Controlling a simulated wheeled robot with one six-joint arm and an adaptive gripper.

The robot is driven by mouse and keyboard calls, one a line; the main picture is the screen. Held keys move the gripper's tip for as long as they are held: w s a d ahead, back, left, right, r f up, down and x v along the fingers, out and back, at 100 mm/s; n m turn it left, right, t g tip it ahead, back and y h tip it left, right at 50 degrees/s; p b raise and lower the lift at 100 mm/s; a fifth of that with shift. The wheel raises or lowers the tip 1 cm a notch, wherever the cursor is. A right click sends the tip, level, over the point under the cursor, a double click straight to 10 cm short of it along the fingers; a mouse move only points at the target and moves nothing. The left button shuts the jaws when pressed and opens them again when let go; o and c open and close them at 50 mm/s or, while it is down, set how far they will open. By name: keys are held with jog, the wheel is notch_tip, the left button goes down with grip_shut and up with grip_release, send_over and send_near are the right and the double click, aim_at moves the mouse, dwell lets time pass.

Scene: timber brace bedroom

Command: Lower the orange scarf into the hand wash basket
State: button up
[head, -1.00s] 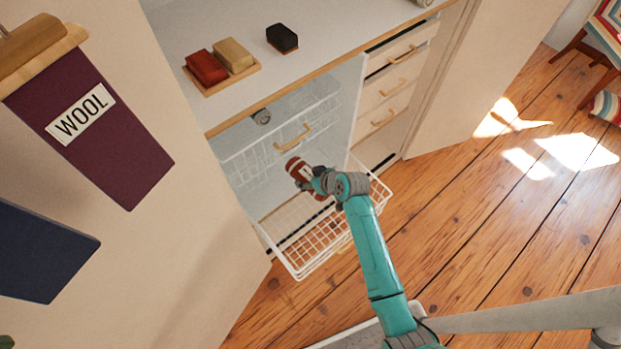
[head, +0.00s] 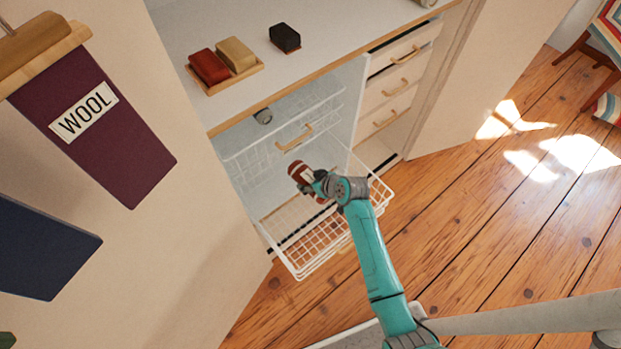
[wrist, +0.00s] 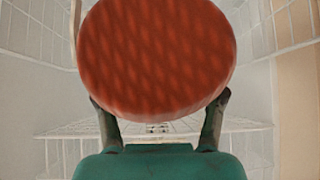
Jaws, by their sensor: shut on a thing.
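My gripper (wrist: 160,118) is shut on a rolled orange scarf (wrist: 157,55), whose round end fills the upper middle of the wrist view between the two dark fingers. In the head view the scarf (head: 299,171) shows as a small red-brown roll with a pale band, partly hidden by my gripper (head: 312,183). It is over the pulled-out lower white wire basket (head: 296,270). I cannot tell how far above the basket floor it is. No hand wash label can be read on the basket.
An upper wire basket (head: 240,163) with a wooden handle sits in the cabinet behind. Drawers (head: 397,88) stand to its right. The counter above holds red and cream blocks on a tray (head: 238,80) and a dark block (head: 284,38).

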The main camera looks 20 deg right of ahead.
jog(key=shift+f, duration=5.5)
jog(key=shift+f, duration=1.55)
jog(key=o, duration=1.3)
notch_tip(320, 180, up, 10)
